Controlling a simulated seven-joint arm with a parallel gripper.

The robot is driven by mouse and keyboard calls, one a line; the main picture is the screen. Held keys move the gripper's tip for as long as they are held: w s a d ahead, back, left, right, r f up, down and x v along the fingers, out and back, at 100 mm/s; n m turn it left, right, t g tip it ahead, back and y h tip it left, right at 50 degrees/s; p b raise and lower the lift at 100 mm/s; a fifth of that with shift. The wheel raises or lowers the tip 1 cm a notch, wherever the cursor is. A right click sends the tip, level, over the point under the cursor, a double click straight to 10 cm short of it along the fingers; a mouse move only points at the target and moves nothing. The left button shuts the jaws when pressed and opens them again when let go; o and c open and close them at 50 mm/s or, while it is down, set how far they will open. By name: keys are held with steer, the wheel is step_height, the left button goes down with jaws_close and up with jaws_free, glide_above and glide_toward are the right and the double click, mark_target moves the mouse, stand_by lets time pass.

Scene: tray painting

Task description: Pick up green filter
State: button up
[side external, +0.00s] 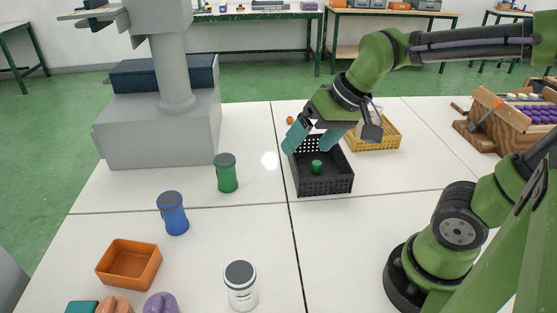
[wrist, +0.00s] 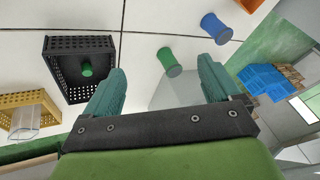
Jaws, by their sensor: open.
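My gripper (side external: 308,149) is open and empty, its two teal fingers spread above the black perforated crate's far side in the side view. In the wrist view my gripper (wrist: 161,65) also shows nothing between the fingers. A small green piece (side external: 317,166) is inside the black crate (side external: 325,185); it also shows in the wrist view (wrist: 87,70). I cannot tell which is the green filter.
A blue cylinder (side external: 173,215), a white jar with a grey lid (side external: 241,287) and an orange tray (side external: 128,264) are nearer the camera. A yellow crate (side external: 385,142) is behind the black one. A grey machine (side external: 160,130) stands at left.

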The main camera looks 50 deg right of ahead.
steer(key=w+g, duration=0.3)
steer(key=w, duration=1)
steer(key=n+g+h, duration=0.1)
steer(key=g+h, duration=0.1)
glide_above(226, 171)
steer(key=w+d, duration=0.2)
step_height(226, 171, down, 6)
step_height(226, 171, up, 2)
step_height(226, 171, down, 16)
steer(key=shift+w+a+f, duration=0.1)
steer(key=shift+a+f, duration=0.05)
steer(key=shift+f, duration=0.05)
steer(key=c, duration=1.2)
